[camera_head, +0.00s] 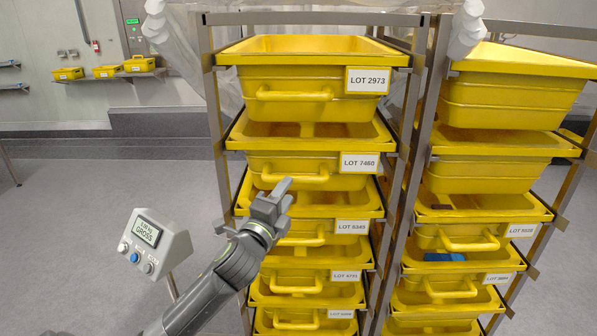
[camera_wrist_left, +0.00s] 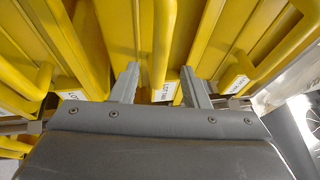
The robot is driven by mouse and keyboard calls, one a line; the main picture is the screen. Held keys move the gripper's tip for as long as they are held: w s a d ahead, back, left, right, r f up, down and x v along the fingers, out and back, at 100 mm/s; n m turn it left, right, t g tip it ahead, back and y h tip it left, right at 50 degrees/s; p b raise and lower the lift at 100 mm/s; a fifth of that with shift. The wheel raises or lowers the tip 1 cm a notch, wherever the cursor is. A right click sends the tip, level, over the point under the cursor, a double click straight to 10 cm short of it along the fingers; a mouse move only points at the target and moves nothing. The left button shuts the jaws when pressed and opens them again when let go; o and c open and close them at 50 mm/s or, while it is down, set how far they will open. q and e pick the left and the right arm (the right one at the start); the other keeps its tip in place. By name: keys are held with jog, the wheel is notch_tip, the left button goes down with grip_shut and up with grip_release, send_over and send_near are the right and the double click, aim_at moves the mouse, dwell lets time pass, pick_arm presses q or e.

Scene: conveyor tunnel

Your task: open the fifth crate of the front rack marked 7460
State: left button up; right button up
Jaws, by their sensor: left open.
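The yellow crate marked LOT 7460 (camera_head: 270,161) is the second from the top in the front rack's column, with a white label at its right and a bar handle across its front. My left gripper (camera_head: 273,203) is in front of the rack, just below and left of that handle, and covers part of the crate beneath. In the left wrist view its two fingers (camera_wrist_left: 160,86) are apart, with a yellow handle bar (camera_wrist_left: 163,45) showing between them. Whether they touch it I cannot tell. My right gripper is not in view.
Crate LOT 2973 (camera_head: 300,78) is above and crate LOT 6349 (camera_head: 345,206) below. A second rack (camera_head: 408,190) of yellow crates stands to the right. A scale display (camera_head: 155,243) on a post stands left of my arm. Open floor (camera_head: 90,195) lies at the left.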

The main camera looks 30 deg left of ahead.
pick_arm(q)
jog(key=p+x, duration=0.1)
jog(key=x, duration=0.6)
jog(key=shift+w, duration=0.35)
jog(key=shift+c, duration=0.3)
grip_shut()
